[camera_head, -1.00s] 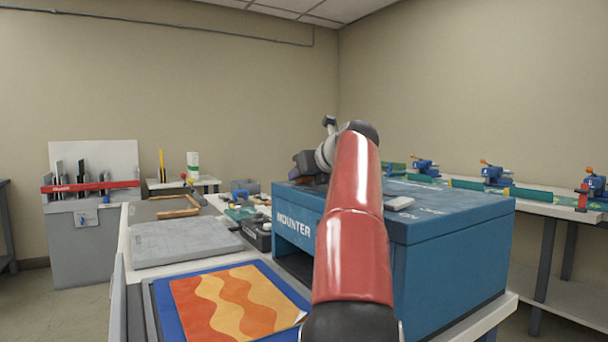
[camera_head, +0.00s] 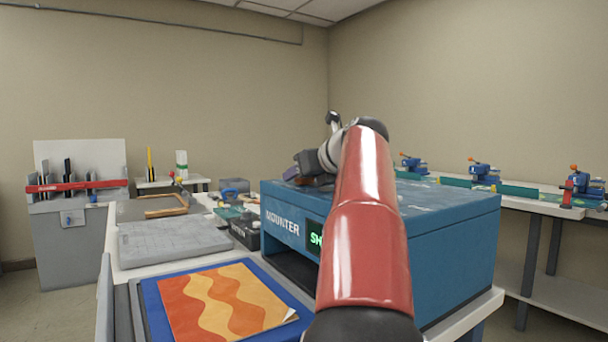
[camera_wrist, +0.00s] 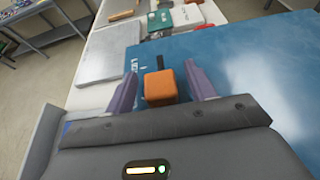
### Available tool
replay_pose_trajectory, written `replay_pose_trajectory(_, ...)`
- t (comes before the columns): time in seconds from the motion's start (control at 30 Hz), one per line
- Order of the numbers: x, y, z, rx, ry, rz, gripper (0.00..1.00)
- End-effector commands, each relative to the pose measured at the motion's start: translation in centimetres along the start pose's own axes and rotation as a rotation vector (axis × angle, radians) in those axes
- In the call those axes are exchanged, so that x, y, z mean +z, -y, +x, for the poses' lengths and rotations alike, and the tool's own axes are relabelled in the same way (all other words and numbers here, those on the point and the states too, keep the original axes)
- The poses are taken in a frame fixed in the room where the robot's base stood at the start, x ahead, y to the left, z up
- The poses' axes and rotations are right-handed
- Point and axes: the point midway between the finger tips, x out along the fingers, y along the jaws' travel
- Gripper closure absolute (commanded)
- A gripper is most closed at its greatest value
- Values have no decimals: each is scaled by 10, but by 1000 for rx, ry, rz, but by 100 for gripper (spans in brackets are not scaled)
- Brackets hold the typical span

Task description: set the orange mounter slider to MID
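The orange slider knob (camera_wrist: 161,87) stands on the blue top of the mounter in the wrist view. A short dark slot shows just beyond it. My gripper (camera_wrist: 161,70) is open, with one finger on each side of the knob and a small gap visible on both sides. In the head view my gripper (camera_head: 308,171) is low over the far left part of the mounter (camera_head: 450,250), and the knob is hidden. No MID mark is readable. A display with green letters starting "SH" (camera_head: 315,238) shows on the mounter's front, partly covered by my arm.
An orange wavy print on a blue board (camera_head: 225,303) lies in front of the mounter. A grey slab (camera_head: 172,240) and small tools lie to the left. A grey cabinet (camera_head: 70,235) stands far left. A bench with blue devices (camera_head: 485,172) runs along the right.

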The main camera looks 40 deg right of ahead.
Motion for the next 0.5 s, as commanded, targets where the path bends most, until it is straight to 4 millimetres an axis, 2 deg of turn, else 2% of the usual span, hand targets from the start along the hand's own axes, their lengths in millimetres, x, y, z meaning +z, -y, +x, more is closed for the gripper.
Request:
replay_pose_trajectory(0.27, 0, 0, -1, 1, 0, 0, 45)
replay_pose_trajectory(0.37, 0, 0, -11, 0, 0, 0, 45)
replay_pose_trajectory(0.5, 1, 0, -35, 0, 2, 0, 45)
